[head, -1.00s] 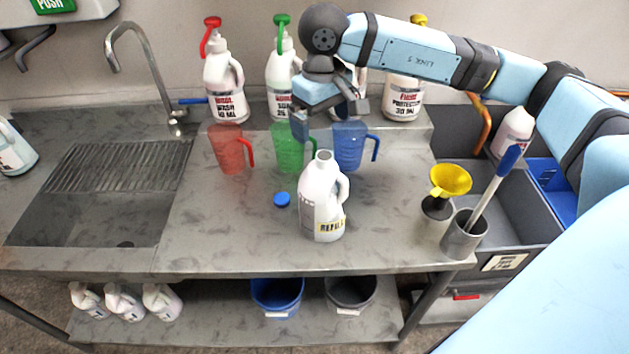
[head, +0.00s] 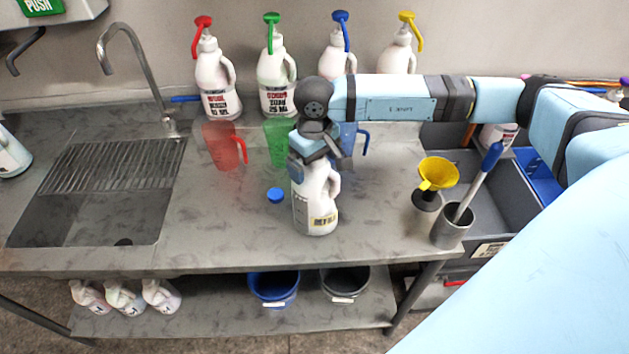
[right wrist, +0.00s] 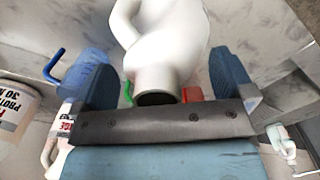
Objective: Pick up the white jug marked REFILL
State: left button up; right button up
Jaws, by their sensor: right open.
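The white jug marked REFILL (head: 316,205) stands upright and uncapped on the steel counter, with its handle on the right side. Its label is partly readable in the head view. My right gripper (head: 312,168) is at the jug's top and hides its mouth in the head view. In the right wrist view the jug (right wrist: 165,45) has its open mouth close to the palm, and the open fingers (right wrist: 165,80) stand apart on either side of the neck. Whether a finger touches the jug I cannot tell. My left gripper is not in view.
A blue cap (head: 275,195) lies left of the jug. Red (head: 221,147), green (head: 277,140) and blue (head: 348,140) measuring jugs stand behind. Several pump bottles (head: 216,82) line the back. Counter front-left is clear.

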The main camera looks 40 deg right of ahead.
jog(key=shift+r, duration=0.1)
jog(key=c, duration=1.8)
jog(key=shift+o, duration=0.2)
